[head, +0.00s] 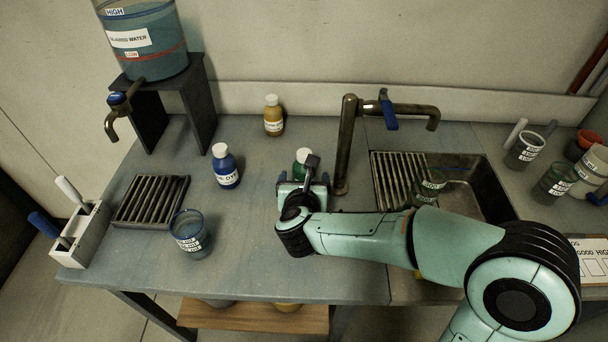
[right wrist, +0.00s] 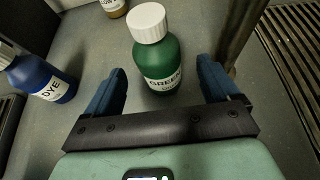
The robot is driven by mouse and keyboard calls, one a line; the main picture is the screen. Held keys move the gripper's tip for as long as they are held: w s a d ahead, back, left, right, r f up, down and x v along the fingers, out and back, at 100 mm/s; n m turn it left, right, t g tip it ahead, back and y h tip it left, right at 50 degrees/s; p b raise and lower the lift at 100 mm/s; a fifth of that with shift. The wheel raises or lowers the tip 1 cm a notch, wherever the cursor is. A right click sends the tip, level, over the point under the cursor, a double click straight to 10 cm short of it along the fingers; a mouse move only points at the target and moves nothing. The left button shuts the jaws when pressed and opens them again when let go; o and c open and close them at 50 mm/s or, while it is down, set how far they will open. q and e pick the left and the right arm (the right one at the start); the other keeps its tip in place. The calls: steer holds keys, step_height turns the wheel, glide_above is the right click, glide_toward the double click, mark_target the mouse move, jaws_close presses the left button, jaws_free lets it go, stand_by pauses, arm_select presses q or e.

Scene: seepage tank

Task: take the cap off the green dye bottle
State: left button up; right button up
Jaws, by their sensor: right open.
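The green dye bottle (right wrist: 158,62) stands upright on the table with its white cap (right wrist: 147,22) on. In the head view the bottle (head: 302,165) shows only in part behind my right gripper. My right gripper (right wrist: 165,80) is open, with one blue finger on each side of the green bottle and apart from it. In the head view my right gripper (head: 303,183) hides the bottle's lower part. My left gripper is not in view.
A blue dye bottle (head: 225,167) and a yellow bottle (head: 273,117) stand nearby, both capped. A tap (head: 345,140) rises just right of the green bottle, beside the sink (head: 480,185). A labelled beaker (head: 190,235) stands front left. The table's front middle is clear.

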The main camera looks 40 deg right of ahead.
mark_target(304, 177)
steer(key=x, duration=0.4)
steer(key=shift+f, duration=0.45)
steer(key=shift+w+d+f+b, duration=0.15)
steer(key=shift+w+d+b, duration=0.15)
steer(key=shift+w, duration=0.1)
steer(key=c, duration=1.3)
arm_select(q)
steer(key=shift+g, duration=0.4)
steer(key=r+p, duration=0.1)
steer(key=p, duration=0.1)
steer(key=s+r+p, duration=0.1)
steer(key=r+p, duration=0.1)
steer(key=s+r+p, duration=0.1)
steer(key=p, duration=0.1)
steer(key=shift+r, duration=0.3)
arm_select(e)
steer(key=shift+o, duration=0.2)
step_height(304, 177, up, 20)
steer(key=o, duration=0.7)
steer(key=c, duration=0.9)
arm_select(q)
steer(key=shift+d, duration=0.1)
arm_select(e)
steer(key=shift+c, duration=0.2)
steer(key=shift+a, duration=0.1)
